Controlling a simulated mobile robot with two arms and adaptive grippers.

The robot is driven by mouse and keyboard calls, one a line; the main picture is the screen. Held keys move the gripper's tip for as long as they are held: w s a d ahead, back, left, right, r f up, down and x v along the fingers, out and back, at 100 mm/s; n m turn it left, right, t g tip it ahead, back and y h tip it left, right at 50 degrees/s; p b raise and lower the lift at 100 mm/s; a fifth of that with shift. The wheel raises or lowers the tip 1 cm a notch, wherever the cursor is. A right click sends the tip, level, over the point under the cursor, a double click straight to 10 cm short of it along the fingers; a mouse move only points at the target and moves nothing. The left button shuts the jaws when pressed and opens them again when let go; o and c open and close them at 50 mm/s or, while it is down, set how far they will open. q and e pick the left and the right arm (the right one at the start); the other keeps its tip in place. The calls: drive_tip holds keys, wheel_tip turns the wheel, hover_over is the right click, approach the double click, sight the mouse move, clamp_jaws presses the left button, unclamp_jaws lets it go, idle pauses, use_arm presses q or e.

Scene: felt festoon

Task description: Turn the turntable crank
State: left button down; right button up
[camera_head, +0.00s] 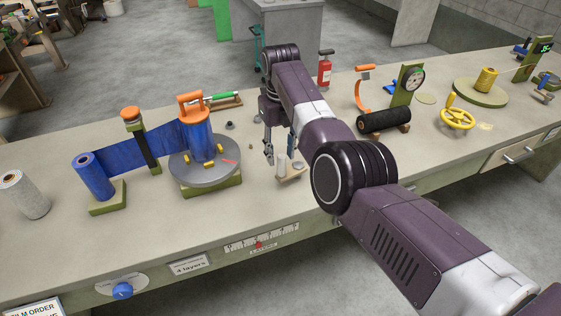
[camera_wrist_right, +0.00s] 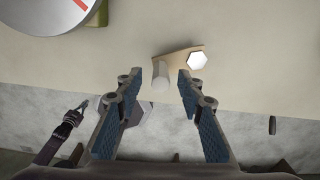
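The turntable (camera_head: 205,172) is a grey disc on a green base, with a blue roll and an orange-handled piece on it. Its rim also shows at the top left of the wrist view (camera_wrist_right: 60,12). The crank (camera_head: 291,174) is a tan arm at the table's front edge with an upright pale peg; the wrist view shows the arm (camera_wrist_right: 178,58), a grey peg (camera_wrist_right: 160,80) and a white hexagonal hub (camera_wrist_right: 198,61). My right gripper (camera_head: 280,158) is open, pointing down, with the peg appearing between its fingertips in the wrist view. Contact is not visible.
A blue film roll (camera_head: 92,178) stands left, its film running past a post (camera_head: 143,140) to the turntable. A black roller (camera_head: 384,120) and a yellow handwheel (camera_head: 457,118) are right. A dark jointed part at the wrist view's lower left may be my left arm.

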wheel_tip(320, 180, up, 8)
drive_tip(key=shift+a+f, duration=0.1)
drive_tip(key=shift+f, duration=0.15)
